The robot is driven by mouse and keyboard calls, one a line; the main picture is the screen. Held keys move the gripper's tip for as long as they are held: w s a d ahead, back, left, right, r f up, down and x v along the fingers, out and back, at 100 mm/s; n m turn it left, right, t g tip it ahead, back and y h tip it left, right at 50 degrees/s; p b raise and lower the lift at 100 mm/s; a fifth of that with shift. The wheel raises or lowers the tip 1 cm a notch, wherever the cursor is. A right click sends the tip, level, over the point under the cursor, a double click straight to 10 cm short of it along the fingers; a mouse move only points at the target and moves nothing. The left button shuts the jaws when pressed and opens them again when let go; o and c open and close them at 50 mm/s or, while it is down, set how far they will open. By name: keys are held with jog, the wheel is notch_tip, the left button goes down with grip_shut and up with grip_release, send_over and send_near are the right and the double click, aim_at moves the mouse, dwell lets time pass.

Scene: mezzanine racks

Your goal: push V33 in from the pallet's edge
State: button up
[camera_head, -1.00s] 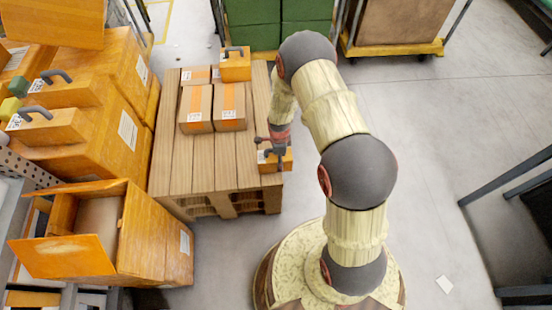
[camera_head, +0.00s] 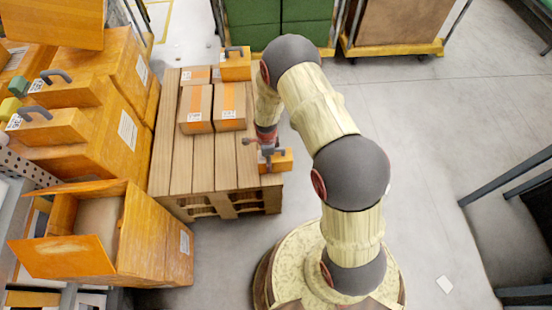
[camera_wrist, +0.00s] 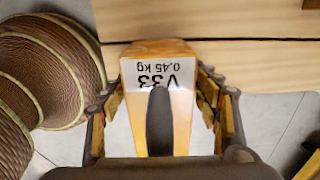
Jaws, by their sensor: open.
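V33 is a small orange box (camera_head: 279,160) with a dark handle, at the near right corner of the wooden pallet (camera_head: 180,165). In the wrist view, V33 (camera_wrist: 187,90) shows its white label, upside down, reading V33 and 0.45 kg. There it reaches past the pallet board edge (camera_wrist: 240,54), with floor on both sides of it. My gripper (camera_head: 266,150) is low over the left part of V33 in the head view. In the wrist view my gripper (camera_wrist: 160,80) is open, one finger on each side of the box. Contact cannot be told.
Brown cartons (camera_head: 229,105) and another orange handled box (camera_head: 235,64) stand farther back on the pallet. Orange cases (camera_head: 85,120) and an open orange box (camera_head: 140,235) crowd the left. The pallet's front left boards are bare.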

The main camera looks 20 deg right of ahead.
aim_at(261, 161)
jog(key=shift+w+a, duration=0.3)
jog(key=shift+a, duration=0.7)
jog(key=shift+w+a, duration=0.25)
jog(key=shift+a, duration=0.75)
jog(key=shift+w+a, duration=0.3)
jog(key=shift+a, duration=0.7)
jog(key=shift+d, duration=0.15)
jog(key=shift+s+d, duration=0.2)
jog(key=shift+d, duration=0.45)
jog(key=shift+s+d, duration=0.2)
jog(key=shift+d, duration=0.45)
notch_tip(261, 161, up, 13)
jog(key=p, duration=0.9)
jog(key=shift+r, duration=0.1)
